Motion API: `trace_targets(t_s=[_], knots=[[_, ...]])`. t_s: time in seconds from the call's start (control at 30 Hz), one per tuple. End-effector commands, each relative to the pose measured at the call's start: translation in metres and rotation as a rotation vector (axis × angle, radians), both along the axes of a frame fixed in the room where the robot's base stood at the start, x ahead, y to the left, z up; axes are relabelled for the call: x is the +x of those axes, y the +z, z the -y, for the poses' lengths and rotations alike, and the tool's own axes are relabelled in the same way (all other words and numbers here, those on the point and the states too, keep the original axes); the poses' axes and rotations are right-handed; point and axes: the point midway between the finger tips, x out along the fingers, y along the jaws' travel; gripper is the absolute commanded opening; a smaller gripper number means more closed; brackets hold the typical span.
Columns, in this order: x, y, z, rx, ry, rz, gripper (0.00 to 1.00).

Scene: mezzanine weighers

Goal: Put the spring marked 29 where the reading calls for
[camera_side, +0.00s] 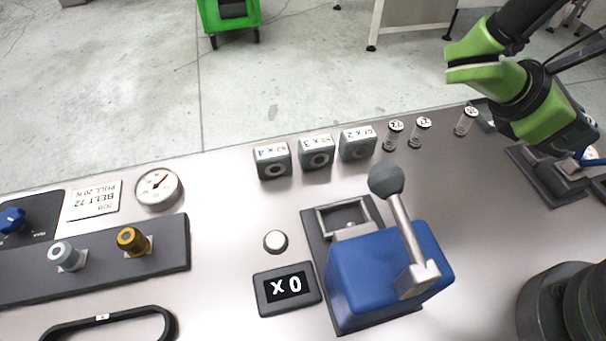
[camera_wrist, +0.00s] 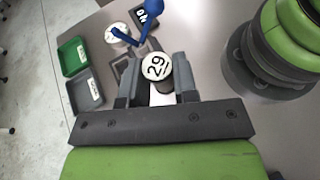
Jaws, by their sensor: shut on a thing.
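The spring marked 29 (camera_wrist: 155,67) shows in the wrist view as a round pale cap with dark numerals. My gripper (camera_wrist: 158,88) is shut on it, with one dark jaw on each side. The cap hides most of the spring's body. In the side view my green wrist is at the upper right, and the jaws and held spring cannot be made out clearly. Three other capped springs stand upright on the bench, a left one (camera_side: 393,134), a middle one (camera_side: 419,133) and a right one (camera_side: 466,121). Their numbers are too small to read.
Blocks marked x 4 (camera_side: 272,160), x 3 (camera_side: 316,152) and x 2 (camera_side: 357,143) stand at the bench's back. A blue lever press (camera_side: 375,275), an "x 0" display (camera_side: 287,289), a dial (camera_side: 158,188) and a "BELT 72, PULL 20 N" plate (camera_side: 94,200) are nearby.

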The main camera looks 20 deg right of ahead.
Motion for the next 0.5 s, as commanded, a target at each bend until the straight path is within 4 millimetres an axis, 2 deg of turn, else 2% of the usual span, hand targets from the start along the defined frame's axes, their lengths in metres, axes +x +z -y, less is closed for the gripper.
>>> trace_targets(t_s=[0.1, 0.23, 0.37, 0.5], knots=[[-0.026, -0.018, -0.025, -0.001, -0.374, -0.001, 0.00], [-0.043, -0.031, -0.064, -0.002, -0.756, 0.000, 0.00], [-0.045, -0.038, -0.107, -0.001, -1.095, 0.001, 0.00], [-0.034, -0.040, -0.149, -0.001, -1.404, 0.002, 0.00]])
